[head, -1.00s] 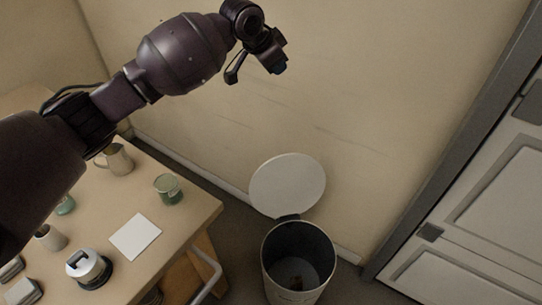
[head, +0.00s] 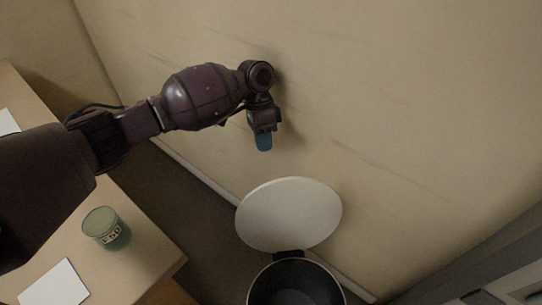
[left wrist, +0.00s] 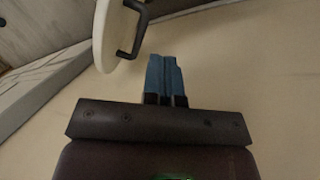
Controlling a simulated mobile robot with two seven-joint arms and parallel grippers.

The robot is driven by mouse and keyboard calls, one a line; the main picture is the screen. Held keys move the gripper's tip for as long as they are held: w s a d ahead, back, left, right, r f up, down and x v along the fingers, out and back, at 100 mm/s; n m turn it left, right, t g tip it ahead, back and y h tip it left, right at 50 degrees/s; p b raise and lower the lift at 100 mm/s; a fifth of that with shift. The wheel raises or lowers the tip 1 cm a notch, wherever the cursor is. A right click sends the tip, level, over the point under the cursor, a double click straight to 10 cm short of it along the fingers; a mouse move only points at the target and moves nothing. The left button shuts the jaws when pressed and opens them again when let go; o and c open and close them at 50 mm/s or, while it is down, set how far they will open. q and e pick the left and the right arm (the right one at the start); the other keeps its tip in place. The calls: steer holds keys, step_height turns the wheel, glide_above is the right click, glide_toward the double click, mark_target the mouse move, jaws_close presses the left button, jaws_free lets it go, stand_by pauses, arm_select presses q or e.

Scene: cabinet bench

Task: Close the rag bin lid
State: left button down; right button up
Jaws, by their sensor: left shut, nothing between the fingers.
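The rag bin (head: 296,284) stands on the floor by the wall, its open dark mouth at the bottom of the head view. Its round white lid (head: 289,214) stands open, tilted up towards the wall behind the bin. In the left wrist view the lid (left wrist: 105,35) shows at the upper left with a dark handle (left wrist: 133,32). My left gripper (head: 264,141) is shut and empty, with blue fingertips pointing down above the lid, close to the wall and apart from the lid. The fingers also show in the left wrist view (left wrist: 164,76). My right gripper is not in view.
A wooden table (head: 136,262) stands at the left, holding a green jar (head: 105,228) and a white sheet (head: 54,285). The wall (head: 400,90) runs close behind the lid.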

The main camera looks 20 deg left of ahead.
arm_select(q)
steer(key=b+x, duration=0.2)
steer(key=x, duration=0.7)
steer(key=shift+f, duration=0.2)
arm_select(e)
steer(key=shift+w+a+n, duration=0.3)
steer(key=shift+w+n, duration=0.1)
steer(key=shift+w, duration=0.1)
arm_select(q)
steer(key=shift+s+d, duration=0.1)
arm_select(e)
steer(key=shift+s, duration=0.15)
arm_select(q)
steer(key=shift+r, duration=0.15)
